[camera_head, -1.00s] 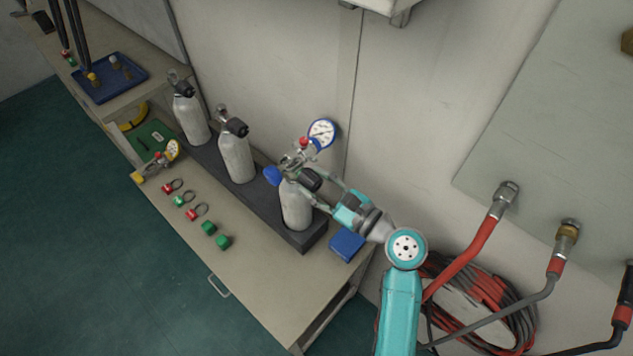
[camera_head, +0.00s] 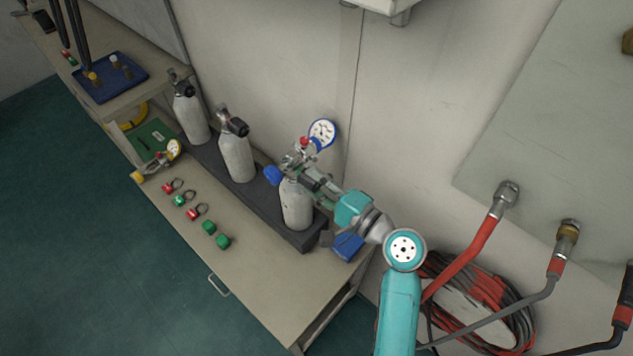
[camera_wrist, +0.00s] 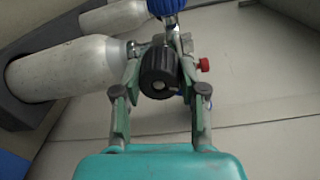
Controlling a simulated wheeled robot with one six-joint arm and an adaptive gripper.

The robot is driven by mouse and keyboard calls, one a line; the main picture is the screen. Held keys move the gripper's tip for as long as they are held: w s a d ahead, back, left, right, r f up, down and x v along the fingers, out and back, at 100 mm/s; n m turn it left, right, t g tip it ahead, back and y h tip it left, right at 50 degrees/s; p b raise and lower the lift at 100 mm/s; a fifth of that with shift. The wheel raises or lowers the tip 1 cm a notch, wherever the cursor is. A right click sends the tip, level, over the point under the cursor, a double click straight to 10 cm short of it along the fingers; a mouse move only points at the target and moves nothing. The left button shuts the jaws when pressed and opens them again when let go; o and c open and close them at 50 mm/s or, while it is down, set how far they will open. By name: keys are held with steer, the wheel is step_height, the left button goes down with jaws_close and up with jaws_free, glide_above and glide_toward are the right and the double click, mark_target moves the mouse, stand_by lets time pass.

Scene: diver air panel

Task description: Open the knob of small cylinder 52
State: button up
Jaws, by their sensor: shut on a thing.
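A grey-white small cylinder (camera_head: 297,205) stands upright at the right end of the black rack, with a valve, a gauge (camera_head: 322,132) and a blue knob (camera_head: 272,175) fitted at its top. No number is readable on it. In the wrist view the cylinder (camera_wrist: 62,68) lies across the left side, and its ribbed black knob (camera_wrist: 159,72) faces the camera. My gripper (camera_head: 312,178) is at the valve, its fingers on either side of the black knob and shut on it. In the head view my gripper largely hides this knob.
Two more cylinders (camera_head: 236,158) (camera_head: 191,117) stand in the black rack (camera_head: 262,205). A blue box (camera_head: 347,246) is close under my wrist. Red and green rings and caps (camera_head: 197,212) lie on the bench. The wall is close behind; hoses (camera_head: 478,245) hang at right.

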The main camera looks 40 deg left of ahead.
steer(key=n, duration=0.9)
steer(key=shift+f+n, duration=0.1)
steer(key=shift+n, duration=0.2)
steer(key=n, duration=0.5)
steer(key=shift+t, duration=0.3)
steer(key=n, duration=0.4)
steer(key=shift+f+n, duration=0.1)
steer(key=shift+n, duration=0.3)
steer(key=n, duration=0.4)
steer(key=shift+n, duration=0.3)
steer(key=n, duration=1.1)
steer(key=shift+w+y, duration=0.1)
steer(key=shift+y, duration=0.2)
steer(key=shift+n, duration=2.4)
